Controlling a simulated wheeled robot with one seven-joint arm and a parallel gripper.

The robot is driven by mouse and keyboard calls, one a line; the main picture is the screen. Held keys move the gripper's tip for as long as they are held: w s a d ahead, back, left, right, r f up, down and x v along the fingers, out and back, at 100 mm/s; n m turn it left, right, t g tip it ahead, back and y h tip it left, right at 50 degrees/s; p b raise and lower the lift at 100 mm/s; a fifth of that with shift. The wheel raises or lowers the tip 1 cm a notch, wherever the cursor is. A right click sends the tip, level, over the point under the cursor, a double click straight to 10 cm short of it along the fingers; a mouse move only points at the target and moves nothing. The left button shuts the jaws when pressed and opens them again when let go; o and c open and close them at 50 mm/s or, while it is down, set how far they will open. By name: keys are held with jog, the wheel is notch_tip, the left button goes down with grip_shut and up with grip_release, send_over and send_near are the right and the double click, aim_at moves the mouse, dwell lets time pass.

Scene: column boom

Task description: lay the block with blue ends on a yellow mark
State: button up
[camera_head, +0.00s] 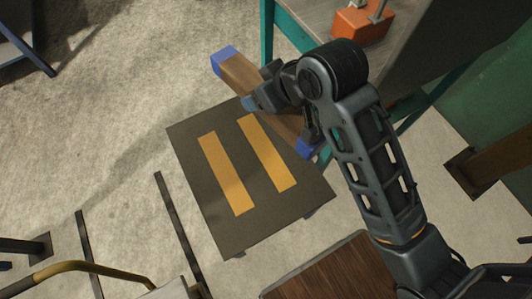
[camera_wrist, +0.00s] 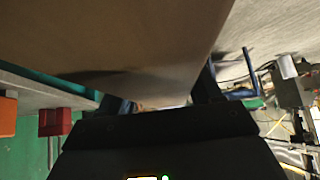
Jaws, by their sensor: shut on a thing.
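The long brown block with blue ends (camera_head: 240,74) is in my gripper (camera_head: 262,97) in the head view. One blue end shows at upper left and the other at lower right, beside my arm. The gripper is shut around the block's middle, which is partly hidden by my wrist. In the wrist view the block (camera_wrist: 110,35) fills the upper left, close to the camera. Two parallel yellow marks, a left one (camera_head: 226,174) and a right one (camera_head: 266,152), lie on a dark board (camera_head: 200,215). The block appears over the board's upper right edge; its height above it is hard to tell.
A grey-topped table with teal legs (camera_head: 268,25) stands at the top, bearing an orange item (camera_head: 360,24). A brown wooden surface (camera_head: 335,272) is at the bottom. Pale floor (camera_head: 110,90) lies open at left. A curved yellow bar (camera_head: 85,268) is at lower left.

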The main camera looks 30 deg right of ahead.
jog(key=w+f+m+h+b, duration=0.1)
jog(key=w+f+b, duration=0.55)
jog(key=f, duration=0.35)
jog(key=w+a+f+m+b, duration=0.1)
jog(key=w+f+b, duration=0.55)
jog(key=f, duration=0.35)
jog(key=w+f+h+b, duration=0.1)
jog(key=w+f+b, duration=0.55)
jog(key=f, duration=0.35)
jog(key=s+d+f, duration=0.1)
jog(key=s+f, duration=0.1)
jog(key=s, duration=0.1)
jog(key=s+d+f+b, duration=0.1)
jog(key=s+d+f, duration=0.1)
jog(key=s, duration=0.2)
jog(key=s+d+f+b, duration=0.1)
jog(key=s+d+f, duration=0.1)
jog(key=s, duration=0.2)
jog(key=shift+s+f, duration=0.1)
jog(key=shift+f, duration=0.2)
jog(key=shift+f+b, duration=0.65)
jog(key=shift+f, duration=1.35)
jog(key=shift+f, duration=0.15)
jog(key=o, duration=1.6)
jog(key=shift+c, duration=0.2)
